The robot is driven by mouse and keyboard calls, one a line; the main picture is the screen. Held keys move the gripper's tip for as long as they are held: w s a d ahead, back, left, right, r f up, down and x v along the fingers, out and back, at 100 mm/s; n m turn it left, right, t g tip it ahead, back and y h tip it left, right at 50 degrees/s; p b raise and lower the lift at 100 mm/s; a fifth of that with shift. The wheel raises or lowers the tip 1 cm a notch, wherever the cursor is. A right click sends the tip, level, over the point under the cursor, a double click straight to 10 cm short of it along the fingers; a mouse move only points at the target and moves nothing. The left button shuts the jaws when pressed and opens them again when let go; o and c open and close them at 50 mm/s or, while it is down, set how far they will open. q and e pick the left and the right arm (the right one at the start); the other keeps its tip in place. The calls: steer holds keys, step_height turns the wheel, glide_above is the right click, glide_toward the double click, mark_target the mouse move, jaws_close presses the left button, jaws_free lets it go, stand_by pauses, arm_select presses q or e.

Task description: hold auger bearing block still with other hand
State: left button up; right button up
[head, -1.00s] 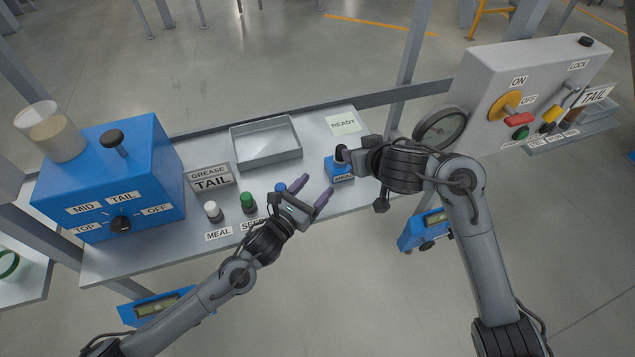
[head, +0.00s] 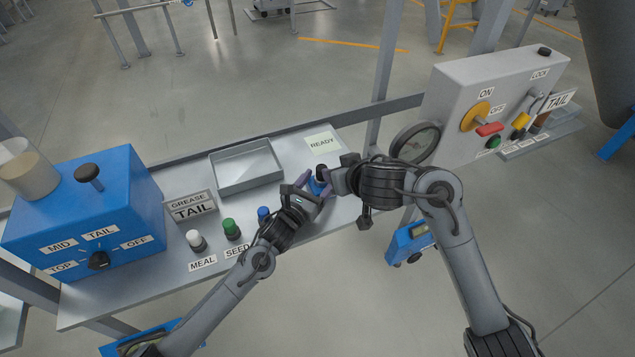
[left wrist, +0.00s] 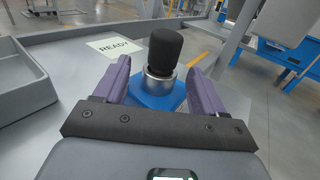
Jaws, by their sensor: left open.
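The auger bearing block (head: 318,186) is a small blue block with a black knob, on the bench below the READY card; arms partly cover it in the head view. In the left wrist view the block (left wrist: 158,92) stands upright with a metal collar under its black knob. My left gripper (head: 314,183) is open, with its purple fingers on either side of the block. In the left wrist view the gripper (left wrist: 158,70) shows a gap between the fingers and the knob. My right gripper (head: 335,180) is close beside the block on its right; its fingers are too hidden to read.
A grey tray (head: 247,187) lies behind the left arm. A blue dial box (head: 110,205) is at left; a grey control panel (head: 450,120) with a gauge is at right.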

stand_by(0.3)
arm_select(q)
jaws_close()
stand_by(0.6)
steer(key=c, duration=0.6)
jaws_free()
steer(key=shift+c, duration=0.2)
steer(key=c, duration=0.6)
steer(key=shift+f, duration=0.15)
